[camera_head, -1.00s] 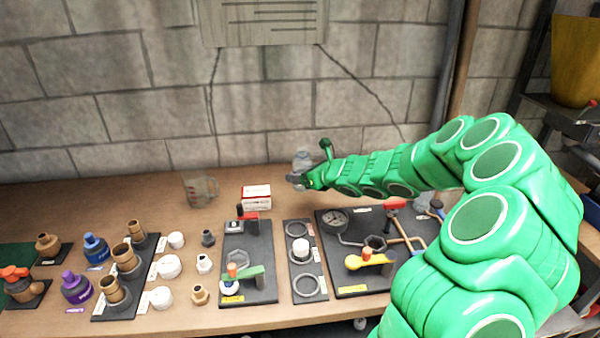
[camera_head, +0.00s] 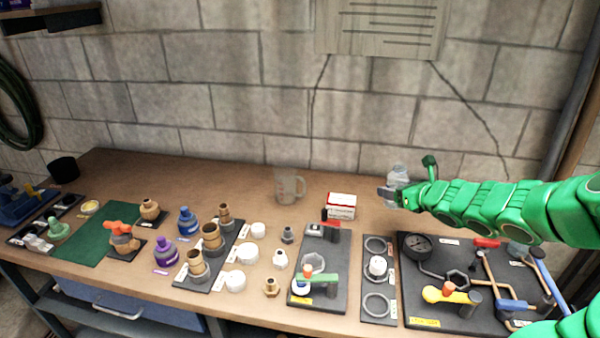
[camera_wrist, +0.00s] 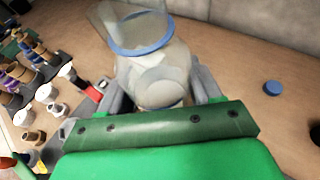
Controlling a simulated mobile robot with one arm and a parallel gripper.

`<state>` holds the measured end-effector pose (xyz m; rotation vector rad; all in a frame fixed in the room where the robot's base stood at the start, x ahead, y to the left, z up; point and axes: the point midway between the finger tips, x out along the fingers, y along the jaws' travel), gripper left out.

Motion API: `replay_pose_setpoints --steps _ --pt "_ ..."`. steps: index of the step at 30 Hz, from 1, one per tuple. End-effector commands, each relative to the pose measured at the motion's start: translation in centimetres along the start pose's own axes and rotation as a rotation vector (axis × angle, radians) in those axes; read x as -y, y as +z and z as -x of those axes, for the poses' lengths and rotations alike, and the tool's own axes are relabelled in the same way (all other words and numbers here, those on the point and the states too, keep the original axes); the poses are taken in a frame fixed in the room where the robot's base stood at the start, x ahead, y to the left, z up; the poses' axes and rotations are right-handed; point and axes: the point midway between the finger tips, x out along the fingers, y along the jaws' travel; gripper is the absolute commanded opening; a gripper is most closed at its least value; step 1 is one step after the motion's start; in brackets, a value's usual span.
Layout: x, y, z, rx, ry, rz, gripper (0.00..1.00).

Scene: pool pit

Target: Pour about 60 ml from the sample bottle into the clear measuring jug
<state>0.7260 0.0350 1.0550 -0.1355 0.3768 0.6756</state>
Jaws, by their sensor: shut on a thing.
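The sample bottle (camera_head: 398,178) is a clear bottle held upright near the wall, to the right of the jug. My gripper (camera_head: 390,194) is shut on it. In the wrist view the bottle (camera_wrist: 155,85) sits between the jaws of my gripper (camera_wrist: 158,100), with a blue ring around its upper part. A clear shape overlaps it at the top; I cannot tell whether that is the bottle or the jug. The clear measuring jug (camera_head: 289,187) stands on the bench with red marks on its side and looks empty. The liquid level in the bottle is unclear.
A red and white box (camera_head: 341,206) stands on the bench between jug and bottle. A blue cap (camera_wrist: 272,88) lies on the bench. Fittings, valves and tool boards (camera_head: 440,318) fill the front. The bench (camera_head: 240,185) is bare left of the jug.

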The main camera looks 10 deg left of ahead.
Motion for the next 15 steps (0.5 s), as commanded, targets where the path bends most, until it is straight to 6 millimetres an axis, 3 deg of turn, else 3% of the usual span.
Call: replay_pose_setpoints --steps 15 --pt "0.0 6.8 2.8 0.001 -0.001 0.003 0.29"
